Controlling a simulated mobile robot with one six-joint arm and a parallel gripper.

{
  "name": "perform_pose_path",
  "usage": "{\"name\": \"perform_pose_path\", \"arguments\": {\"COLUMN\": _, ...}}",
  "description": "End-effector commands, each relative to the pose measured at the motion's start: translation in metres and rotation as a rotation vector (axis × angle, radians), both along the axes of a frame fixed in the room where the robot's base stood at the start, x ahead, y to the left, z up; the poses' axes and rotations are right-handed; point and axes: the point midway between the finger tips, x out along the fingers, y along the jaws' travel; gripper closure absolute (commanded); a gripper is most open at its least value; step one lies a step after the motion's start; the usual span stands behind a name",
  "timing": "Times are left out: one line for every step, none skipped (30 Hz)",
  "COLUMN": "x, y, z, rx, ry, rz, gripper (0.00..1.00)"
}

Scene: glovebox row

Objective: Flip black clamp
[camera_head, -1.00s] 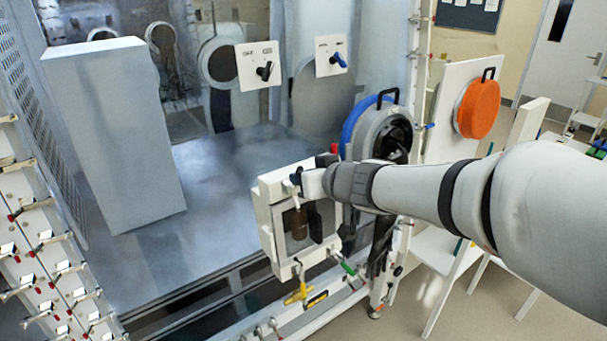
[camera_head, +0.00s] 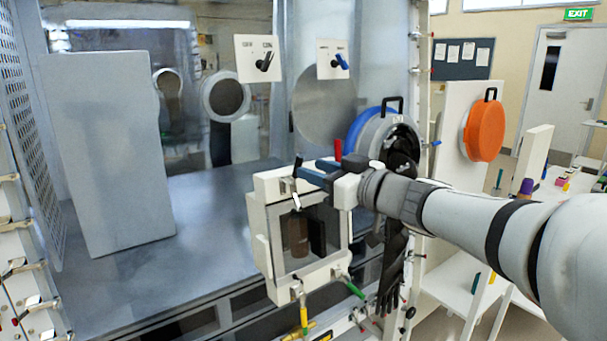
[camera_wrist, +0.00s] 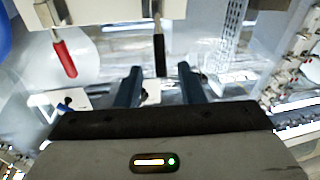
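The black clamp shows in the wrist view as a black handle (camera_wrist: 159,54) on a metal stem, hanging from the pale frame edge. In the head view a small dark handle (camera_head: 298,163), likely the same clamp, stands at the top of the white box door (camera_head: 262,223). My gripper (camera_wrist: 158,84) is open, with its two blue-grey fingers apart. In the wrist view the black handle's end lies between the fingers, with gaps on both sides. My gripper (camera_head: 308,174) is at the door's top edge in the head view. Whether it touches the clamp is unclear.
A red-handled clamp (camera_wrist: 64,57) is left of the black one in the wrist view; its red handle (camera_head: 336,150) shows behind my gripper. Green (camera_head: 355,290) and yellow (camera_head: 304,317) handles sit below the door. A round blue-rimmed port (camera_head: 361,128) is close behind my wrist.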

Motion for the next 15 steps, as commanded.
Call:
{"name": "perform_pose_path", "arguments": {"x": 0.003, "y": 0.005, "z": 0.000, "rx": 0.000, "ry": 0.002, "rz": 0.003, "gripper": 0.65}}
{"name": "perform_pose_path", "arguments": {"x": 0.006, "y": 0.009, "z": 0.000, "rx": 0.000, "ry": 0.002, "rz": 0.004, "gripper": 0.65}}
{"name": "perform_pose_path", "arguments": {"x": 0.010, "y": 0.014, "z": 0.000, "rx": -0.001, "ry": 0.002, "rz": 0.004, "gripper": 0.65}}
{"name": "perform_pose_path", "arguments": {"x": 0.013, "y": 0.018, "z": 0.000, "rx": -0.001, "ry": 0.002, "rz": 0.004, "gripper": 0.65}}
{"name": "perform_pose_path", "arguments": {"x": 0.016, "y": 0.022, "z": 0.000, "rx": -0.001, "ry": 0.003, "rz": 0.005, "gripper": 0.65}}
{"name": "perform_pose_path", "arguments": {"x": 0.021, "y": 0.027, "z": 0.000, "rx": 0.000, "ry": 0.003, "rz": 0.003, "gripper": 0.65}}
{"name": "perform_pose_path", "arguments": {"x": 0.024, "y": 0.031, "z": 0.000, "rx": -0.001, "ry": 0.003, "rz": 0.004, "gripper": 0.65}}
{"name": "perform_pose_path", "arguments": {"x": 0.027, "y": 0.035, "z": 0.000, "rx": -0.001, "ry": 0.003, "rz": 0.004, "gripper": 0.65}}
{"name": "perform_pose_path", "arguments": {"x": 0.030, "y": 0.039, "z": 0.000, "rx": -0.001, "ry": 0.004, "rz": 0.003, "gripper": 0.65}}
{"name": "perform_pose_path", "arguments": {"x": 0.033, "y": 0.042, "z": 0.000, "rx": 0.000, "ry": 0.003, "rz": 0.002, "gripper": 0.65}}
{"name": "perform_pose_path", "arguments": {"x": 0.036, "y": 0.045, "z": 0.000, "rx": -0.001, "ry": 0.002, "rz": 0.003, "gripper": 0.65}}
{"name": "perform_pose_path", "arguments": {"x": 0.038, "y": 0.049, "z": 0.000, "rx": -0.001, "ry": 0.002, "rz": 0.003, "gripper": 0.65}}
{"name": "perform_pose_path", "arguments": {"x": 0.040, "y": 0.051, "z": 0.000, "rx": -0.002, "ry": 0.003, "rz": 0.002, "gripper": 0.65}}
{"name": "perform_pose_path", "arguments": {"x": 0.042, "y": 0.052, "z": 0.000, "rx": -0.002, "ry": 0.003, "rz": 0.001, "gripper": 0.65}}
{"name": "perform_pose_path", "arguments": {"x": 0.043, "y": 0.054, "z": 0.000, "rx": -0.002, "ry": 0.003, "rz": 0.000, "gripper": 0.65}}
